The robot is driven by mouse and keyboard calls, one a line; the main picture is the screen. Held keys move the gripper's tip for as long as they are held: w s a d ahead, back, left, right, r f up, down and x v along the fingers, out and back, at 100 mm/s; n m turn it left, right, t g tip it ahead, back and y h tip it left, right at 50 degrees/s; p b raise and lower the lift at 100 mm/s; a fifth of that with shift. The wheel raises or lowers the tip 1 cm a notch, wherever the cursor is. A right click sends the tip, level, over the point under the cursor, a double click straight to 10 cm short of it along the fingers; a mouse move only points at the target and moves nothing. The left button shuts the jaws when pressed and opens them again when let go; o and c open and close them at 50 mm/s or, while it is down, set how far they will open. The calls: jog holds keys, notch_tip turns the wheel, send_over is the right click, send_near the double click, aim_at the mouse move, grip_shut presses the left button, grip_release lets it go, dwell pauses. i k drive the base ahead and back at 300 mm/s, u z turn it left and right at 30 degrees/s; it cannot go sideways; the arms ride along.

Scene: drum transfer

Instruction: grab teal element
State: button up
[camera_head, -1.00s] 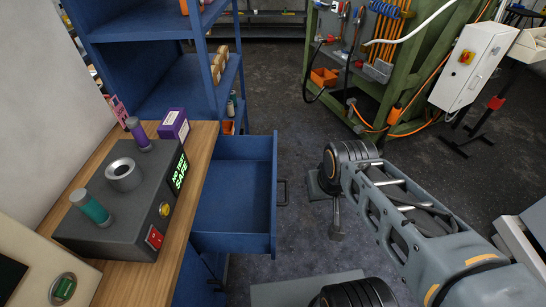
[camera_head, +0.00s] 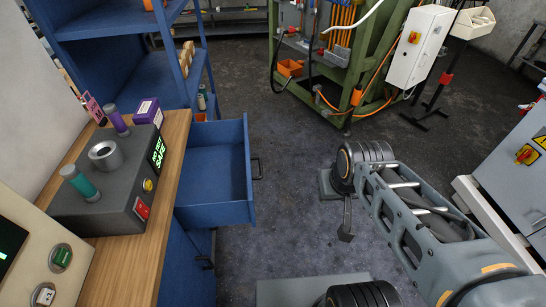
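The teal element (camera_head: 81,183) is a small cylinder with a grey cap. It leans in the left front part of a dark grey device (camera_head: 118,202) on the wooden worktop. My arm reaches in from the lower right. The end of my gripper (camera_head: 345,232) hangs over the floor, well right of the worktop and far from the teal element. Its fingers are too unclear to tell open from shut.
An open, empty blue drawer (camera_head: 215,175) juts out between the worktop and my arm. A purple box (camera_head: 148,112) stands behind the device. Blue shelves (camera_head: 110,30) rise at the back left. A green rack (camera_head: 355,85) stands at the back. Floor between is clear.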

aim_at(202, 90)
jog(key=z, duration=0.5)
jog(key=i, duration=0.8)
jog(key=u, duration=1.6)
